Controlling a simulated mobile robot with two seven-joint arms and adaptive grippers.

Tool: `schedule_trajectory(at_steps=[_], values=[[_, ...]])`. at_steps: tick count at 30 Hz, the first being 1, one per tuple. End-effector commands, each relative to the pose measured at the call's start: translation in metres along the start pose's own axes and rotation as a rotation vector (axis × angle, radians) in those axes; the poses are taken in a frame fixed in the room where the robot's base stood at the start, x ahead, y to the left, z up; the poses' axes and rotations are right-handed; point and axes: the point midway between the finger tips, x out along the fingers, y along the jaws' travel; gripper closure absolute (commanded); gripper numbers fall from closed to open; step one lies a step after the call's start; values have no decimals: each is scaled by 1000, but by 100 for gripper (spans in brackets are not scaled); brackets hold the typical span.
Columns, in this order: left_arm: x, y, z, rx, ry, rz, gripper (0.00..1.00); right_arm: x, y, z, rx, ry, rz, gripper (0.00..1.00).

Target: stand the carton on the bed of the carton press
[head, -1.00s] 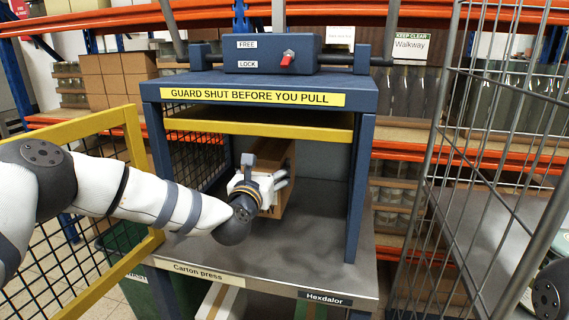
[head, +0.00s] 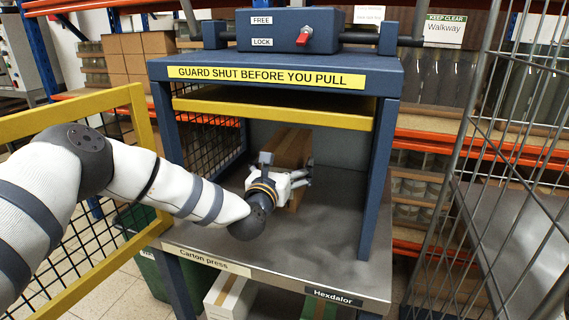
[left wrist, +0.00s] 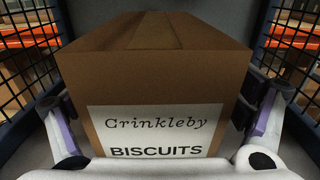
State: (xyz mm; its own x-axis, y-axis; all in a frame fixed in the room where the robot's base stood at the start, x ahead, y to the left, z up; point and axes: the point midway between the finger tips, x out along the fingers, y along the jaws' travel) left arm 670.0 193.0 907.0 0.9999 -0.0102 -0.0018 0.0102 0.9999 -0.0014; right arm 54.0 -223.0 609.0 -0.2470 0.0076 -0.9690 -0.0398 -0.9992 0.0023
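The brown carton (head: 293,147) stands upright inside the carton press (head: 272,76), and its base appears to rest on the grey metal bed (head: 318,236). My left gripper (head: 288,179) is at the carton's near side and partly hides it. In the left wrist view the carton (left wrist: 160,75), with a white "Crinkleby Biscuits" label, is between the spread fingers. Narrow gaps show between the finger pads and both carton sides, so the gripper looks open around it. My right gripper is not in view.
A yellow-framed mesh guard (head: 142,112) stands open at the left. The press's top and yellow bar (head: 275,108) are above my gripper. A wire cage (head: 500,170) stands close at the right. The bed's front and right are clear.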

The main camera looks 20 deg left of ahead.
Motion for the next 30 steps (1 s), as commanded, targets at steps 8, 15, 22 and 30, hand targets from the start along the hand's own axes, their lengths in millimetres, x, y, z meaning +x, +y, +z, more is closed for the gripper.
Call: schedule_trajectory(at_steps=[8,15,22,30], values=[[0,0,2,1,-2,0,4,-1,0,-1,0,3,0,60],[-32,0,20,0,-17,0,4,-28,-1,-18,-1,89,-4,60],[-89,0,8,-2,-4,0,4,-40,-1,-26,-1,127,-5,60],[-119,0,5,0,-1,1,4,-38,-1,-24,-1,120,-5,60]])
